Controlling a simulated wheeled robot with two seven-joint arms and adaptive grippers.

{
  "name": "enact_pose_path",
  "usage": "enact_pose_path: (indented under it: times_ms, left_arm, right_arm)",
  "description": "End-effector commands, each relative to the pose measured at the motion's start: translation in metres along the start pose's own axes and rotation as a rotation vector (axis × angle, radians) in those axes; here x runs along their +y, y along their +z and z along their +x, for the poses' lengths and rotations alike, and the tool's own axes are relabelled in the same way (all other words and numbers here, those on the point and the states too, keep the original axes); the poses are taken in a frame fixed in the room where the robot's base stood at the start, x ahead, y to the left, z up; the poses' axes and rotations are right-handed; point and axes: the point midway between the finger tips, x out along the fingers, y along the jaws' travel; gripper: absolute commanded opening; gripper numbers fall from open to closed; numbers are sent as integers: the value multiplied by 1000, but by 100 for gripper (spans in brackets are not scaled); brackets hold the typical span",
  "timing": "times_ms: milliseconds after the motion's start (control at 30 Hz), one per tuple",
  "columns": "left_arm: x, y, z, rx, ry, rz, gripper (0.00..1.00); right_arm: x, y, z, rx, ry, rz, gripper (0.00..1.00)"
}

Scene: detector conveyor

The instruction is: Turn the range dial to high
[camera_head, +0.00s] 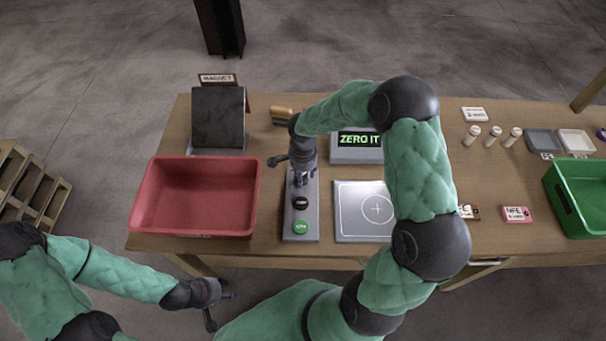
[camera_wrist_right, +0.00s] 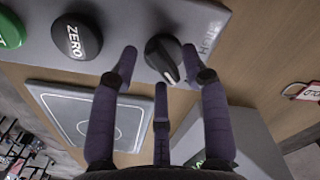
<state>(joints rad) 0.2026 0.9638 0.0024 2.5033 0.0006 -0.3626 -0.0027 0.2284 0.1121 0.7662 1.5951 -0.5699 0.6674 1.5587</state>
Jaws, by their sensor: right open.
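The range dial (camera_wrist_right: 163,54) is a black knob with a light pointer mark, on the grey control panel (camera_head: 287,213). The mark faces the lower right in the right wrist view, and a HIGH label (camera_wrist_right: 209,38) stands to the dial's right. My right gripper (camera_wrist_right: 160,58) is open, its fingers spread around the dial; contact cannot be told. In the head view this gripper (camera_head: 303,180) is over the panel's far end and hides the dial. My left gripper (camera_head: 219,306) looks open and empty, low in front of the table.
A black ZERO button (camera_wrist_right: 77,37) and a green button (camera_head: 301,227) are on the same panel. A red bin (camera_head: 197,229) stands left and a metal pad (camera_head: 353,230) right. A display (camera_head: 360,139) reads ZERO IT. A green bin (camera_head: 562,211) is far right.

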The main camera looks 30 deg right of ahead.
Motion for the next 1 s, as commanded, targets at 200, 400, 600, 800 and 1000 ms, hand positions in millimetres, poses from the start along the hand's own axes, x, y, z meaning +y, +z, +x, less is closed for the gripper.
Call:
enact_pose_path:
  times_ms: [200,400,600,800,1000]
  left_arm:
    - [0,0,0,0,0,0,40]
    - [0,0,0,0,0,0,40]
    - [0,0,0,0,0,0,40]
    - [0,0,1,0,0,0,40]
    - [-1,0,4,0,0,0,40]
  right_arm:
    - [0,0,0,0,0,0,46]
    - [0,0,0,0,0,0,0]
    - [0,0,0,0,0,-2,0]
    - [0,0,0,0,0,-38,0]
    - [0,-1,1,0,-1,-145,0]
